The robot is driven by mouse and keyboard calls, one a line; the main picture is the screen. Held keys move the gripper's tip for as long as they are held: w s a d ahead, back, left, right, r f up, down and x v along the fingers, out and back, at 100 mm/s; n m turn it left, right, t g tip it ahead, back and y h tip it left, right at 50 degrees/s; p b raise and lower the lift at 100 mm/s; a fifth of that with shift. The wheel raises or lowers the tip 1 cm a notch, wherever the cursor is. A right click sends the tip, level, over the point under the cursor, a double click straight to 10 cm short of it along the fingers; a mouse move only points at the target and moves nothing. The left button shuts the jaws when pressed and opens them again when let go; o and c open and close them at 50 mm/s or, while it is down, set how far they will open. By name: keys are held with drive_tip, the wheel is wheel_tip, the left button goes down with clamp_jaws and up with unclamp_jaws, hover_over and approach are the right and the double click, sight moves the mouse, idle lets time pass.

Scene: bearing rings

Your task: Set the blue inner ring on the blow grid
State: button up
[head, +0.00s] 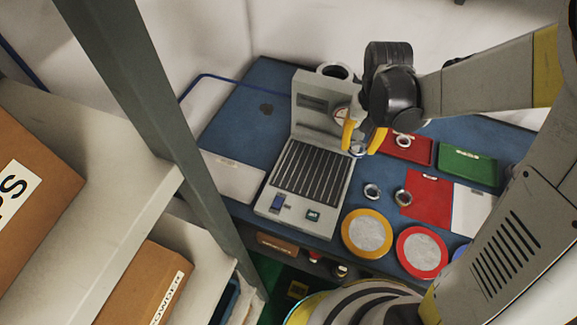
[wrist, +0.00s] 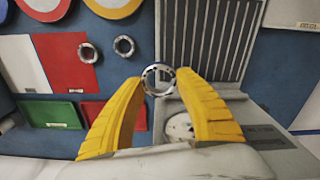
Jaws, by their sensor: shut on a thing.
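My gripper (head: 363,143) has yellow fingers shut on a small metal ring (head: 357,149). In the wrist view the ring (wrist: 158,79) sits between the fingertips (wrist: 159,78); a blue mark on it is hard to make out. The blow grid (head: 311,172) is a grey device with dark slats and an upright back housing. In the head view the held ring is just right of the grid's rear corner. In the wrist view it overlaps the near left corner of the slatted grid (wrist: 212,38), apparently above it. The fingers hide part of the housing.
A red tray (head: 420,154) holding a ring and a green tray (head: 468,167) stand behind. Yellow-rimmed (head: 347,232) and red-rimmed (head: 402,262) round pads lie in front. A shelf post (head: 150,110) stands left.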

drive_tip(key=b, duration=0.4)
hover_over(313, 170)
wheel_tip(313, 170, down, 7)
drive_tip(key=shift+r, duration=0.1)
drive_tip(key=shift+f+b, duration=0.75)
drive_tip(key=shift+f, duration=1.15)
drive_tip(key=shift+f, duration=0.2)
drive_tip(key=o, duration=1.2)
drive_tip(key=shift+r, duration=0.1)
